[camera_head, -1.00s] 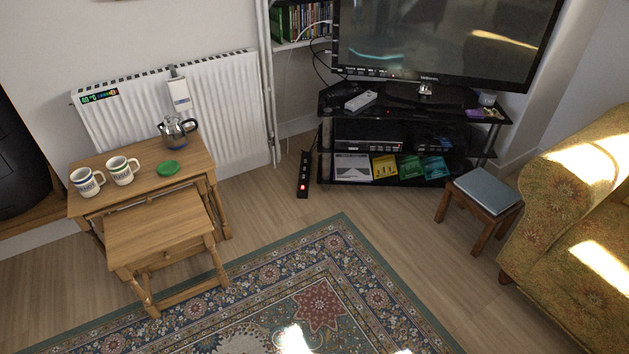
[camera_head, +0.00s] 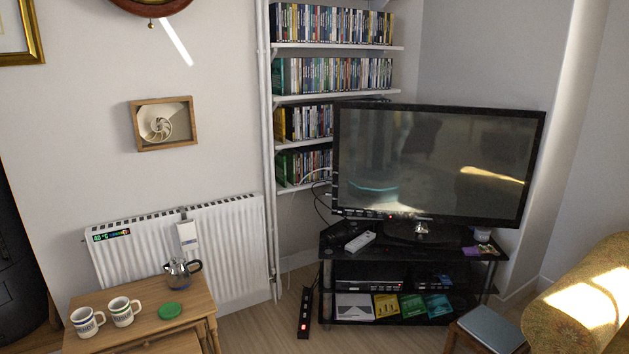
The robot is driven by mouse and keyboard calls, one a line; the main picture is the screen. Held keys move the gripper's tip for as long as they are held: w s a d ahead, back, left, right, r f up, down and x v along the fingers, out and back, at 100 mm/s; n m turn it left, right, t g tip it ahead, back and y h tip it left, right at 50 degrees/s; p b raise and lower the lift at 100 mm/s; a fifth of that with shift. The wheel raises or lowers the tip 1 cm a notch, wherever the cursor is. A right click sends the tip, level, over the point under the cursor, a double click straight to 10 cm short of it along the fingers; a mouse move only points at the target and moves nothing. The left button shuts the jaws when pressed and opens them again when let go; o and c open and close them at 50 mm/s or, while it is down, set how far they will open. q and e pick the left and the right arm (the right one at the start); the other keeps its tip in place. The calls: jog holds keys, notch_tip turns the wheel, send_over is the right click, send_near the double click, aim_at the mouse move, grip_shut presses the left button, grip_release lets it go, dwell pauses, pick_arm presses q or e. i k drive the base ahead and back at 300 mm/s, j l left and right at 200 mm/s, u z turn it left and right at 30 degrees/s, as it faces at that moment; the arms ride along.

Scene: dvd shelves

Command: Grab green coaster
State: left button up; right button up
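The green coaster (camera_head: 171,310) is a small round disc lying flat on the wooden side table (camera_head: 193,304) at the lower left. Two striped mugs stand to its left, the nearer one (camera_head: 123,311) close to it and the other (camera_head: 87,321) farther left. A metal pot with a dark handle (camera_head: 181,273) stands just behind the coaster. Nothing covers the coaster. Neither of my grippers shows in the view.
A white radiator (camera_head: 237,241) is on the wall behind the table. A black power strip (camera_head: 305,313) lies on the floor to the right. A black TV stand (camera_head: 340,270), a small stool (camera_head: 490,331) and a patterned armchair (camera_head: 560,325) fill the right.

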aim_at(169, 311)
jog(key=u, duration=1.4)
jog(key=i+l+u, duration=0.15)
jog(key=u, duration=0.15)
jog(key=i+l+u, duration=0.15)
jog(key=l+u, duration=0.15)
jog(key=l, duration=0.15)
jog(key=i+l+u, duration=0.1)
jog(key=l, duration=0.35)
jog(key=i+l+u, duration=0.15)
jog(key=l, duration=0.3)
jog(key=i+l+u, duration=0.1)
jog(key=l, duration=0.4)
jog(key=i+l+u, duration=0.1)
jog(key=l, duration=0.35)
jog(key=i+l, duration=0.1)
jog(key=l, duration=0.5)
jog(key=i+l, duration=0.1)
jog(key=l, duration=1.05)
jog(key=i+l, duration=0.15)
jog(key=l, duration=0.45)
jog(key=u, duration=0.05)
